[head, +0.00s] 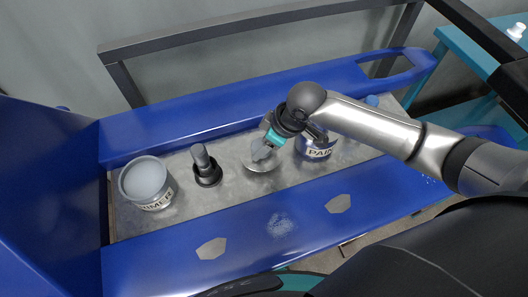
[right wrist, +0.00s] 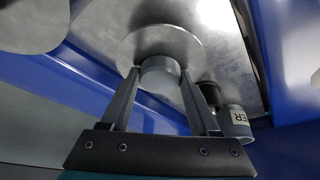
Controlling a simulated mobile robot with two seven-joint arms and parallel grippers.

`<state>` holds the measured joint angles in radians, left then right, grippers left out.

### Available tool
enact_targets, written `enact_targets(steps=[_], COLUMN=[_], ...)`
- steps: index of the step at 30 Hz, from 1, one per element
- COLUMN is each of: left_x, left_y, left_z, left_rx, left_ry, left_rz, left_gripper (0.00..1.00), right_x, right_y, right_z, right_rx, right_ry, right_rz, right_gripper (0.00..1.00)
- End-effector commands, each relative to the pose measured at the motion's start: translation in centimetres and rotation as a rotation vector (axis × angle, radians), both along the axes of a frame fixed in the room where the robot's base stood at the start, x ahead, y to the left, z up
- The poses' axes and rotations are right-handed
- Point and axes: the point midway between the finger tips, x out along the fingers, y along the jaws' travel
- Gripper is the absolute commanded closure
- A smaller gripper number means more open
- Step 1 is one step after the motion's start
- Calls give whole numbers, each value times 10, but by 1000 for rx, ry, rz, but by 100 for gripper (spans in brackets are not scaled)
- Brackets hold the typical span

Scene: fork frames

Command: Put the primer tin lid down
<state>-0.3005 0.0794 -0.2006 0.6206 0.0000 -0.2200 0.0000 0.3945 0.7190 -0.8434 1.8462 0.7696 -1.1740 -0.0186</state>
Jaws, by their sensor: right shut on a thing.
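The primer tin (head: 153,201) stands at the left end of the grey metal surface, uncovered, with grey showing inside its rim. It also shows at the lower right in the right wrist view (right wrist: 236,124). My right gripper (head: 264,150) is shut on the knob (right wrist: 160,76) of the primer tin lid (head: 258,167). In the right wrist view the lid's round disc (right wrist: 150,42) lies beyond the fingertips. The lid is over the metal surface between the black-handled object and the paint tin. I cannot tell whether it touches the surface. My left gripper is not in view.
The paint tin (head: 316,150) stands close on the right, partly behind my arm. Raised blue sides (head: 170,135) border the metal surface (head: 225,195). Bare metal lies around the lid.

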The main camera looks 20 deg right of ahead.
Motion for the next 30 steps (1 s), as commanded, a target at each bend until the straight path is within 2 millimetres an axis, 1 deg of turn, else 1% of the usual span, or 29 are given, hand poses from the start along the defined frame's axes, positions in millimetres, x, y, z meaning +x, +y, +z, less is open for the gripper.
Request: enact_targets(steps=[1,3,6,8,14,18,19,26,27,30], left_x=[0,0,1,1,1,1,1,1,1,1], left_y=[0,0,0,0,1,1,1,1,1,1], left_z=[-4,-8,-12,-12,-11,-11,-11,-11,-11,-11], left_rx=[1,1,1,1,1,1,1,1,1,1], left_ry=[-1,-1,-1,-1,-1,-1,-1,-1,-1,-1], left_rz=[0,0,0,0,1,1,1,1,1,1], left_gripper=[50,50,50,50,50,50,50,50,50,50], right_x=[-1,0,0,0,0,0,0,-1,-1,0], right_y=[0,0,0,0,0,0,0,0,0,0], right_z=[-9,-21,-35,-37,-35,-39,-39,-39,-39,-39], right_rx=[-1,0,0,-1,0,-1,-1,-1,-1,-1], right_ry=[4,2,1,1,0,2,2,1,1,1], right_rz=[0,-1,0,0,0,-1,-1,0,0,0], right_gripper=[94,94,94,94,94,94,36,10,8,8])
